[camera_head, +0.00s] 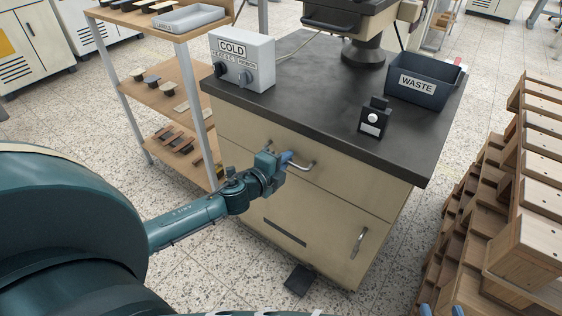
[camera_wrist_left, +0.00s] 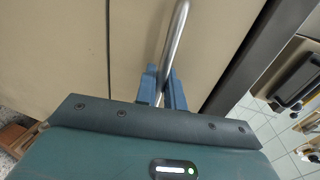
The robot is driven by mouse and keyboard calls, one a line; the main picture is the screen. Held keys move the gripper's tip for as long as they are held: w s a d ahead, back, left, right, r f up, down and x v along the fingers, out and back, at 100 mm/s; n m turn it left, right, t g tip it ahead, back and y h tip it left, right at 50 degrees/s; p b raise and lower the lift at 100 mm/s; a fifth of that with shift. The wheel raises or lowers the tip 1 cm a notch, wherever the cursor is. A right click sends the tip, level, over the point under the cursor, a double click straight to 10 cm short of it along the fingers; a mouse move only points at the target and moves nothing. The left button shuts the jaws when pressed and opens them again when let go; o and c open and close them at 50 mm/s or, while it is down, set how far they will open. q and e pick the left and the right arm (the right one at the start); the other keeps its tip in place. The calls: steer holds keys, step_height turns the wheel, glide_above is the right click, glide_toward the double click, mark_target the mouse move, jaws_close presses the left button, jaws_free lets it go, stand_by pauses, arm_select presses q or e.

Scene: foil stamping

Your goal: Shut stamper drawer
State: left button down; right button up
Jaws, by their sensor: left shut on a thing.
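The stamper drawer (camera_head: 335,182) is the beige upper front of the cabinet, just under the dark worktop. Its front looks about level with the door below; I cannot tell whether a small gap remains. My left gripper (camera_head: 287,157) is shut on the drawer's metal handle (camera_head: 305,166), near the handle's left end. In the left wrist view, the blue fingers of the left gripper (camera_wrist_left: 162,88) sit on both sides of the handle bar (camera_wrist_left: 178,40). My right gripper (camera_head: 441,310) shows only as two blue fingertips, set apart, at the bottom edge of the head view.
The worktop (camera_head: 310,100) overhangs the drawer and carries a COLD control box (camera_head: 243,60), a WASTE bin (camera_head: 423,82) and a small black button box (camera_head: 375,118). A shelf rack (camera_head: 165,83) stands left; wooden racks (camera_head: 500,200) stand right. A black pedal (camera_head: 299,280) lies on the floor.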

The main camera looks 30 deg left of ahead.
arm_select(q)
steer(key=shift+w+r, duration=0.1)
steer(key=shift+w, duration=0.05)
steer(key=c, duration=1.6)
jaws_free()
steer(key=shift+w, duration=0.1)
arm_select(e)
steer(key=shift+w+f, duration=0.1)
arm_select(q)
steer(key=shift+p+v, duration=0.8)
steer(key=shift+v, duration=5.8)
arm_select(e)
steer(key=shift+s+d+r+m, duration=0.2)
steer(key=shift+s+r+m, duration=0.1)
steer(key=shift+s+r, duration=0.1)
arm_select(q)
steer(key=shift+d, duration=0.1)
arm_select(e)
steer(key=shift+w, duration=0.1)
